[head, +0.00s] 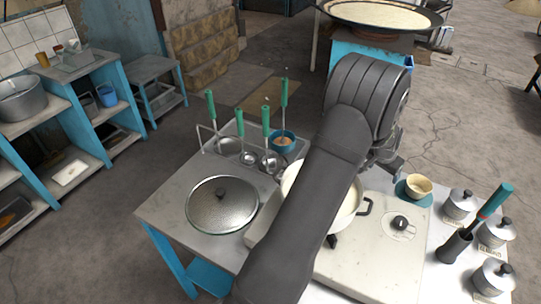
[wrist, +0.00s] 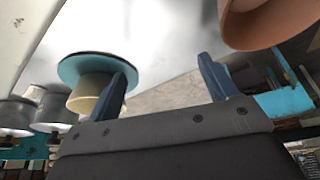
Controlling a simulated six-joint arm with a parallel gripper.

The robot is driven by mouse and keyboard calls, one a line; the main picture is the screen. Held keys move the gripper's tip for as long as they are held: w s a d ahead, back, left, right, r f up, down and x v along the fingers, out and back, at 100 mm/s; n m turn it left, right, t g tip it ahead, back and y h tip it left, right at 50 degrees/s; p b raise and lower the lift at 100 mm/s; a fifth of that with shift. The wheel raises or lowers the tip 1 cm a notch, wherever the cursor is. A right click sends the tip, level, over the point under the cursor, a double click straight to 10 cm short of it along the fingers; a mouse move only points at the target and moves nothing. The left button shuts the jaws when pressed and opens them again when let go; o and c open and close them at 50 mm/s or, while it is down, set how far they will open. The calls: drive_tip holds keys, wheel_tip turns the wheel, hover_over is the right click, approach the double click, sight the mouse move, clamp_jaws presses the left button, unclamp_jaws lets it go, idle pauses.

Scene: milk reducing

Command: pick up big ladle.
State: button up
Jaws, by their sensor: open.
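Several ladles with green handles stand upright at the back left of the table in the head view. The leftmost one has a handle (head: 211,105) and a wide metal bowl (head: 228,146), which looks the largest. Smaller bowls (head: 249,158) sit just right of it. I cannot tell for sure which is the big ladle. My gripper shows in the wrist view (wrist: 165,88) with two blue fingers apart and nothing between them. In the head view it is mostly hidden behind my arm, right of the white pot and well right of the ladles.
A white pot (head: 353,212) on the stove is partly covered by my arm. A cream bowl (head: 419,186) on a teal saucer and several metal canisters (head: 460,205) stand right.

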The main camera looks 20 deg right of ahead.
drive_tip(key=c, duration=0.7)
